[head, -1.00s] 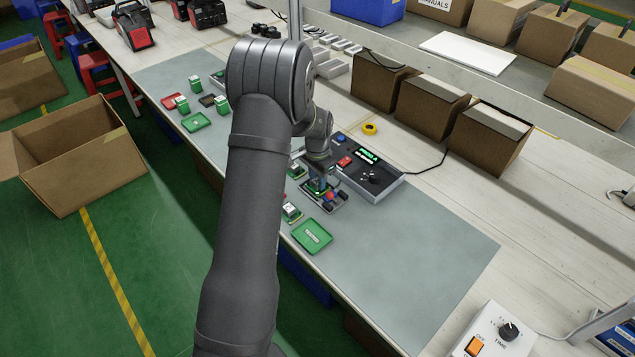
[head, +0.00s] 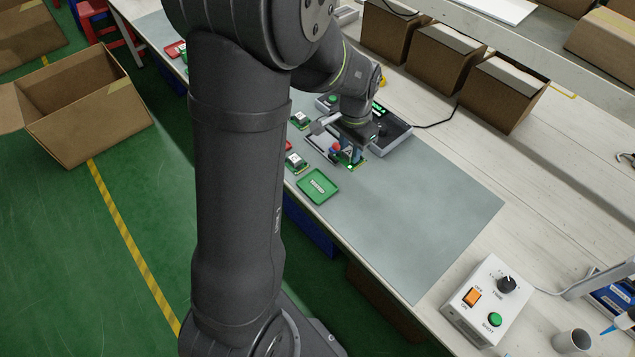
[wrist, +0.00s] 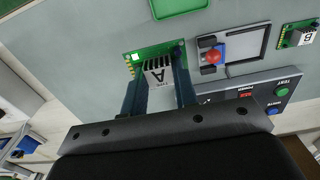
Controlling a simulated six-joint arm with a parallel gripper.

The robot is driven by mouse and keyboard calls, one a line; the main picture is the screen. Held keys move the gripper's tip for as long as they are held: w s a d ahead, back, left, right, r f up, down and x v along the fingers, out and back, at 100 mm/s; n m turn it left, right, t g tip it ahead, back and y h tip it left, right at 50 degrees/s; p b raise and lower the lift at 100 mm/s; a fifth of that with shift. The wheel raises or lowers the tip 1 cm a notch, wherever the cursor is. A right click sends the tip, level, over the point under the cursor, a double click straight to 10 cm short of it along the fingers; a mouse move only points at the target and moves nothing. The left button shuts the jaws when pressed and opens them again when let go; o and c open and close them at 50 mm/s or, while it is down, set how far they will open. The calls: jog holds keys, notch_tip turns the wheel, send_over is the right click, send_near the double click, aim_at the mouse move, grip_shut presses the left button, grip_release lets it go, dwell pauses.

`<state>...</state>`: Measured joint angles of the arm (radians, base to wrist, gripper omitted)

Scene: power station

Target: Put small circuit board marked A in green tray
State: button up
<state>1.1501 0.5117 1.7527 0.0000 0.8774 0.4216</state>
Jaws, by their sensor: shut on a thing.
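The green tray (head: 318,187) lies empty on the mat, to the left of and nearer than the board, with a white label inside. Its edge shows at the top of the wrist view (wrist: 178,14). The board's height above the mat is hard to tell.
The fixture's rectangular frame with a red-knobbed clamp (wrist: 211,56) looks empty. A board marked B (wrist: 300,36) lies beyond it. The tester box (head: 392,136) stands behind my gripper. Another board (head: 296,162) sits near the green tray. The mat to the right is clear (head: 430,215).

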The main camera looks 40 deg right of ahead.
jog(key=s+a, duration=0.5)
jog(key=s, duration=0.2)
send_over(317, 186)
notch_tip(317, 186, down, 7)
jog(key=shift+f, duration=2.1)
jog(key=shift+f, duration=0.2)
jog(key=o, duration=1)
jog(key=shift+r, duration=0.1)
